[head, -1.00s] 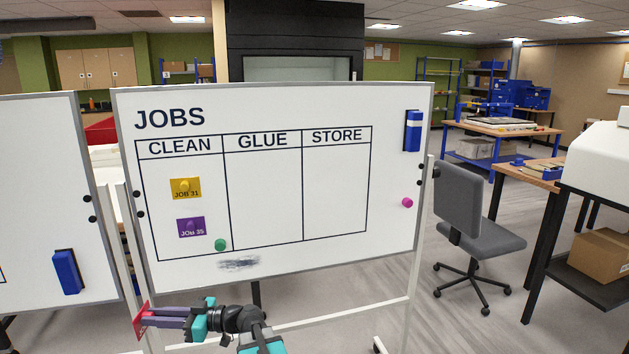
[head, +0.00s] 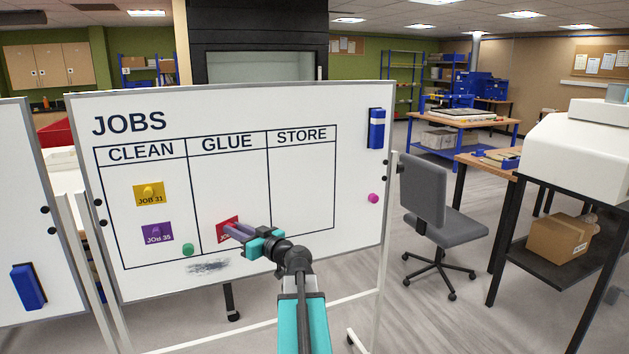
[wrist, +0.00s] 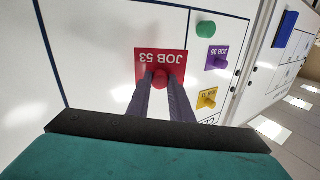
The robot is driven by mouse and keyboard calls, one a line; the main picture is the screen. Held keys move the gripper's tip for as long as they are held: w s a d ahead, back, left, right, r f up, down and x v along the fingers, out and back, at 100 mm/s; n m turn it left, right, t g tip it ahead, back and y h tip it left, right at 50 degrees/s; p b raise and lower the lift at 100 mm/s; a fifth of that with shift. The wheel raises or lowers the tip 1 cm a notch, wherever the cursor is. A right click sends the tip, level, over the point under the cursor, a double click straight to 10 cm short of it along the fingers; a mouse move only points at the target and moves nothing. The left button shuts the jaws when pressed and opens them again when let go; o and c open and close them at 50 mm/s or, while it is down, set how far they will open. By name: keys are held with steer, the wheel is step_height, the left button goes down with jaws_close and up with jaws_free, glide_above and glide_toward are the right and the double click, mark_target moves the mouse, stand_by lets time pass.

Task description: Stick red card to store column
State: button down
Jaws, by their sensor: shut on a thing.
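The red card (head: 222,227), marked JOB 53, is held by my gripper (head: 230,230) in front of the lower GLUE column of the JOBS board. In the wrist view the red card (wrist: 147,59) appears upside down, with my gripper (wrist: 160,84) shut on its round red magnet (wrist: 160,77). I cannot tell whether the card touches the board. The STORE column (head: 303,190) is empty, to the right of the gripper. The CLEAN column holds a yellow JOB 31 card (head: 149,199) and a purple JOB 35 card (head: 151,239).
A green magnet (head: 188,250) and a dark smudge (head: 208,267) are low on the board. A blue eraser (head: 376,136) and a pink magnet (head: 373,198) are at its right side. A grey chair (head: 424,190) stands right of the board. Another whiteboard (head: 22,200) is at left.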

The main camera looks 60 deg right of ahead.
steer(key=s+d+r+m+g+h, duration=0.1)
steer(key=s+d+r+m+h, duration=0.2)
steer(key=s+d+r, duration=0.3)
steer(key=s+d+r+m+g+h+p, duration=0.1)
steer(key=s+d+r+h, duration=0.4)
steer(key=s+d, duration=0.6)
step_height(320, 180, up, 3)
steer(key=shift+d+f+m+g, duration=0.2)
steer(key=shift+d+m+g, duration=0.45)
steer(key=shift+m, duration=0.35)
steer(key=shift+s, duration=0.1)
steer(key=shift+f+b, duration=0.15)
steer(key=shift+b, duration=0.25)
steer(key=shift+b+x, duration=1.2)
steer(key=shift+x, duration=1.5)
steer(key=shift+r, duration=0.2)
steer(key=shift+s+d+b, duration=0.1)
steer(key=shift+b, duration=1)
